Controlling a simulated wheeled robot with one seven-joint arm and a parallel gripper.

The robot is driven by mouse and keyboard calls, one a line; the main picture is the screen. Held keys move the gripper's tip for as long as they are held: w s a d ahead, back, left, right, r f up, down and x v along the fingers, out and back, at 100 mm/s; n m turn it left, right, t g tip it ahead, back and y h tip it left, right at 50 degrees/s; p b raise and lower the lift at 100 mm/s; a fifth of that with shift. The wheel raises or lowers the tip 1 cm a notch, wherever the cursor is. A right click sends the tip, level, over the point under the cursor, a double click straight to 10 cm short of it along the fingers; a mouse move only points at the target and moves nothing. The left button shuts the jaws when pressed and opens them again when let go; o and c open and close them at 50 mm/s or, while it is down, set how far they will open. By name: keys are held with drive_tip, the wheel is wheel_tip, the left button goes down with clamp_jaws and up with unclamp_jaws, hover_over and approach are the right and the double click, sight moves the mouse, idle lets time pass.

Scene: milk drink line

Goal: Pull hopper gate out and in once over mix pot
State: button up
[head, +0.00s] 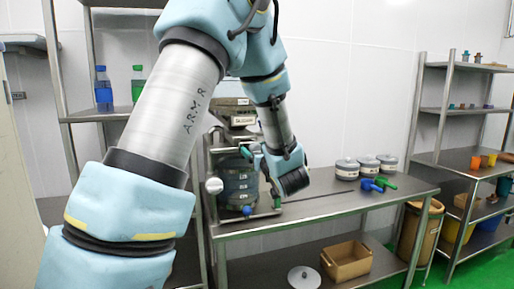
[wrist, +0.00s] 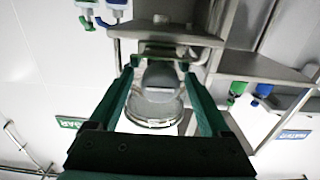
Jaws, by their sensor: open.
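In the head view the hopper (head: 238,104) is a metal box with a label on its front. It stands in a metal frame above the mix pot (head: 238,180), a grey-blue banded vessel. My gripper (head: 248,153) is close to the frame's right side, partly hidden by my arm. In the wrist view my gripper (wrist: 158,77) is open, its two green fingers wide apart. Between and beyond them show a clear round vessel and a metal bar (wrist: 165,52). I see no contact with the bar. I cannot pick out the hopper gate for certain.
The steel table (head: 340,205) carries several lidded grey tins (head: 347,170) and blue and green scoops (head: 372,186) at the right. A shelf with blue (head: 103,88) and green (head: 138,85) bottles stands left. A cardboard box (head: 346,260) lies below.

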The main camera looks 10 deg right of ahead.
drive_tip(key=shift+w, duration=0.15)
drive_tip(key=shift+c, duration=0.3)
clamp_jaws()
idle(0.3)
idle(0.4)
